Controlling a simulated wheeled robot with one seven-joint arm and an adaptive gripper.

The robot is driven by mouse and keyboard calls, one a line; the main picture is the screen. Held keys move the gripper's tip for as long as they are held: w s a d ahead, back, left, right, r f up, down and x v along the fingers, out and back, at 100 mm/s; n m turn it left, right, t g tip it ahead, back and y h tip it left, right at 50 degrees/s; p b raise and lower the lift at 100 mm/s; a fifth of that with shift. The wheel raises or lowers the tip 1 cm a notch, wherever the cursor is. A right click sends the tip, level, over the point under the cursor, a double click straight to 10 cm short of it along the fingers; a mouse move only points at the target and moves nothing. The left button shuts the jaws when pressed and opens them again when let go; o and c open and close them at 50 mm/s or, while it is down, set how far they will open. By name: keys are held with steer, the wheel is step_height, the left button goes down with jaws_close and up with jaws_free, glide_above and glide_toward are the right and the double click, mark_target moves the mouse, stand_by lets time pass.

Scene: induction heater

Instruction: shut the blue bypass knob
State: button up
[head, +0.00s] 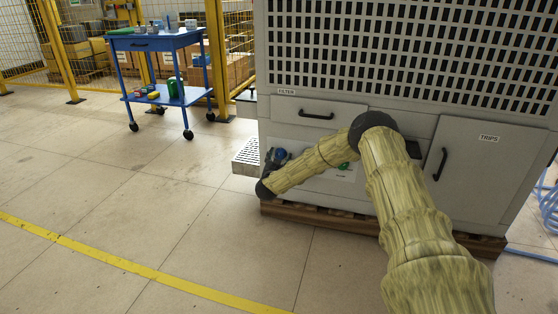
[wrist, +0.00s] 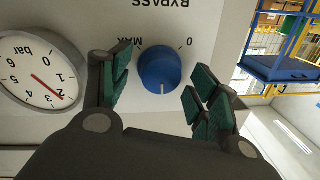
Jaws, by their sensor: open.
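The blue bypass knob (wrist: 160,70) is round and sits on the pale panel in the middle of the wrist view. Its white pointer line points to the bottom of that picture. The "0" mark (wrist: 189,43) is above right of it and the "MAX" mark (wrist: 128,40) above left. My gripper (wrist: 161,78) is open, with one green-padded finger on each side of the knob and visible gaps between. In the head view my gripper (head: 270,161) is by the cabinet's lower left, with a bit of the blue knob (head: 281,155) showing beside it.
A pressure gauge (wrist: 40,70) with a red needle is close to the left finger. The cabinet has a filter drawer (head: 318,114), a trips door (head: 483,165) and a green part (head: 344,166) behind my arm. A blue cart (head: 165,42) stands back left; the floor between is clear.

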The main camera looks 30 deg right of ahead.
steer(key=shift+c, duration=0.2)
steer(key=c, duration=1)
steer(key=shift+r+p, duration=0.1)
steer(key=shift+p, duration=0.3)
